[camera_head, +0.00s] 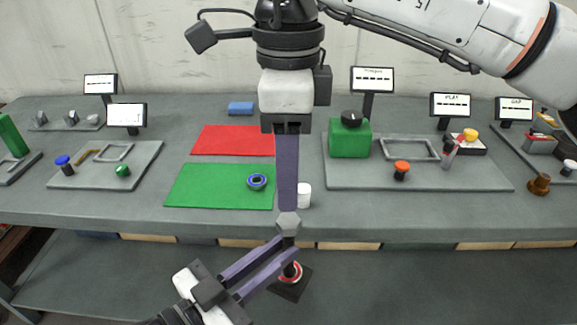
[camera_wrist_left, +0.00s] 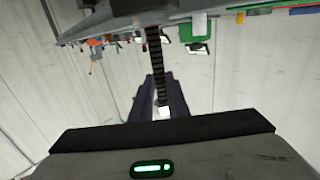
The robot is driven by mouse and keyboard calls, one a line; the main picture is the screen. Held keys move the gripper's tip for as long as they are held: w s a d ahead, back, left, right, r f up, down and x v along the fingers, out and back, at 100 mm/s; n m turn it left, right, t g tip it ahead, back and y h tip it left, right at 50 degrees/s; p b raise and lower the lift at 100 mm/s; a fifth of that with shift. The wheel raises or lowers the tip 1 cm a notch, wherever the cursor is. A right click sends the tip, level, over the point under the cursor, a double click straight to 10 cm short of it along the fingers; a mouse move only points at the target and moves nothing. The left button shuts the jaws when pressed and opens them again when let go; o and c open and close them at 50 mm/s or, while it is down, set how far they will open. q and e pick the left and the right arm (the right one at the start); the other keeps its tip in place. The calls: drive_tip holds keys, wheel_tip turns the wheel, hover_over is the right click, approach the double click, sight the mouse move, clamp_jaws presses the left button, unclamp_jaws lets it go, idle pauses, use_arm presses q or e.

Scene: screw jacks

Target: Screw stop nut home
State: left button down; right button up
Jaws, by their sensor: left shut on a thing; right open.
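A screw jack stands in front of the table, with a dark square base (camera_head: 290,287) and a red-and-white ring. A black threaded rod (camera_wrist_left: 154,50) shows in the left wrist view. My left gripper (camera_head: 288,245) is shut on the upper part of the screw jack, reaching in from the lower left; its fingers also show in the left wrist view (camera_wrist_left: 158,98). A grey hexagonal nut (camera_head: 289,223) is just above these fingertips. My right gripper (camera_head: 288,208) points straight down over the nut. The gap between its fingers is hard to see, and I cannot tell whether they touch the nut.
On the table are a green mat (camera_head: 215,187) with a blue-rimmed ring (camera_head: 257,182), a red mat (camera_head: 235,140), and a white cylinder (camera_head: 304,196) close to my right fingers. A grey board (camera_head: 470,178) with a green box (camera_head: 350,143) lies to the right.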

sight(289, 219)
use_arm(q)
drive_tip(key=shift+r, duration=0.3)
use_arm(e)
wheel_tip(289, 219, down, 8)
drive_tip(key=shift+r, duration=0.2)
drive_tip(key=c, duration=1.1)
drive_tip(key=o, duration=1.2)
drive_tip(key=shift+r, duration=0.1)
wheel_tip(289, 219, up, 12)
